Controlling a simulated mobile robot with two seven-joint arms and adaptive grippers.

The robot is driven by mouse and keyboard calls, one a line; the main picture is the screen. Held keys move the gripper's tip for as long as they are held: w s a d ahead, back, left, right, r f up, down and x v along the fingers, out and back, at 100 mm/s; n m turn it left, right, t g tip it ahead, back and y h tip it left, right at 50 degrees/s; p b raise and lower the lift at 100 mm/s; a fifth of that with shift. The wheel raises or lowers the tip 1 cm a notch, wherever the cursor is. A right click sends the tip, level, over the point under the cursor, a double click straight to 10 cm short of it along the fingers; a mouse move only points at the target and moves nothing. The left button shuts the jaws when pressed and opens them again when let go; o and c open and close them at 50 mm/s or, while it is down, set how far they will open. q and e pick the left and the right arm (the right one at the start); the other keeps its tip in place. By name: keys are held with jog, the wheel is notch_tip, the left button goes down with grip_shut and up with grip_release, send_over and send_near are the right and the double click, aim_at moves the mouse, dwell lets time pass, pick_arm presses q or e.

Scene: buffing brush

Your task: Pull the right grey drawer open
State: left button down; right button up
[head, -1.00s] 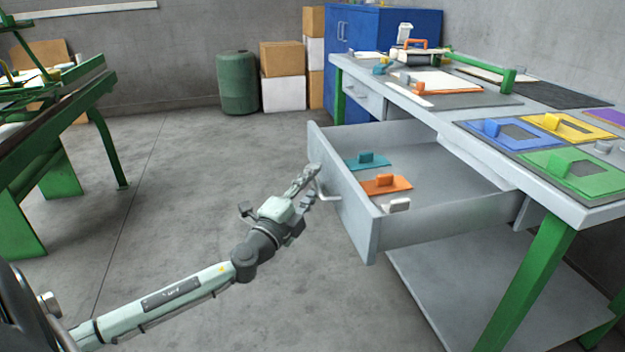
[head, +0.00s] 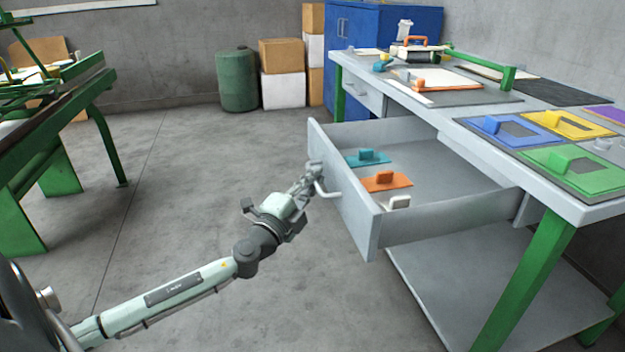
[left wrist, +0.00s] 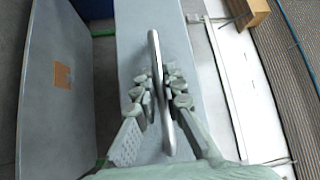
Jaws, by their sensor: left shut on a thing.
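The right grey drawer (head: 346,190) stands far out from under the workbench. Inside it lie a teal piece (head: 367,158), an orange piece (head: 386,181) and a small white piece (head: 397,202). My left gripper (head: 315,178) is at the drawer's front, shut on its bar handle (head: 330,193). In the left wrist view, the fingers (left wrist: 160,92) sit on both sides of the handle (left wrist: 157,60), with the drawer front (left wrist: 132,30) behind it. My right gripper is out of view.
The workbench top (head: 450,120) carries blue (head: 505,138), yellow (head: 560,124) and green (head: 565,165) handled plates. Another drawer (head: 362,93) farther left is shut. A green barrel (head: 237,82) and boxes (head: 283,75) stand at the back. The floor (head: 190,180) left of the drawer is clear.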

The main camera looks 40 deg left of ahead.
aim_at(334, 184)
pick_arm(q)
jog(key=w+d, duration=0.4)
jog(key=shift+w, duration=0.35)
jog(key=c, duration=1.6)
grip_release()
jog(key=shift+s, duration=0.1)
jog(key=shift+s, duration=0.3)
jog(key=s+d+f, duration=0.1)
jog(key=s, duration=1)
jog(key=shift+f, duration=0.25)
